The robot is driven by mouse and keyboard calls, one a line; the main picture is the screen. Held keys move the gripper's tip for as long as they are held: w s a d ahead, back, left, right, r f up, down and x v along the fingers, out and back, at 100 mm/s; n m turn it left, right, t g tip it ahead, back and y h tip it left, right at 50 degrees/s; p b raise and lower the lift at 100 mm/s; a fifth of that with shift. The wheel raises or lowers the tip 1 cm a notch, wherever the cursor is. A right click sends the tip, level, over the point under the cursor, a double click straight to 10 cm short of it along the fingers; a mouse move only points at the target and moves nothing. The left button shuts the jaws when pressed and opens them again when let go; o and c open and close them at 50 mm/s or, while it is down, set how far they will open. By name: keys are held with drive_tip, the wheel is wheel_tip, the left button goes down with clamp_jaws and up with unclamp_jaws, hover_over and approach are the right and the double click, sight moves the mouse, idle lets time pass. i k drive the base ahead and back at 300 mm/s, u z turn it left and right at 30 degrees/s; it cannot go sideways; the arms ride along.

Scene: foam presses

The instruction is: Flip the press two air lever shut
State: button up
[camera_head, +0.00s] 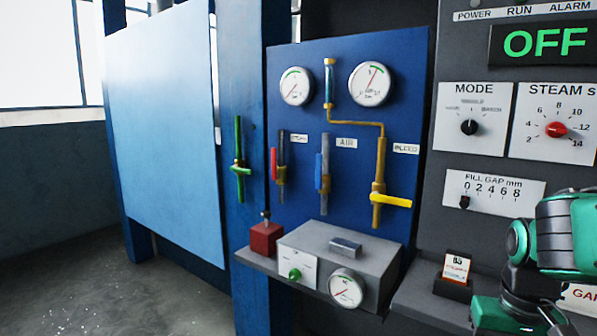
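The air lever is a blue handle (319,172) beside a grey upright pipe (326,150), left of the white AIR label (347,143) on the blue panel (300,215). The handle stands upright, in line with its pipe. No press number is readable on this panel. Green and black links of my arm show at the lower right, well away from the lever. I cannot make out my gripper's fingers in this view.
A red lever (274,163) stands upright at left; a yellow lever (391,201) lies crosswise on the bleed pipe. A green lever (241,171) sits on the blue post. A grey box with a gauge (346,289) juts out below. Open floor lies at left.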

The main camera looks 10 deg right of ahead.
sight(319, 184)
drive_tip(key=i, duration=0.25)
drive_tip(key=z, duration=0.05)
drive_tip(key=k, duration=1.35)
drive_tip(key=u, duration=0.3)
drive_tip(key=i, duration=0.65)
drive_tip(key=u, duration=0.5)
drive_tip(key=i, duration=1.15)
drive_tip(key=z, duration=0.1)
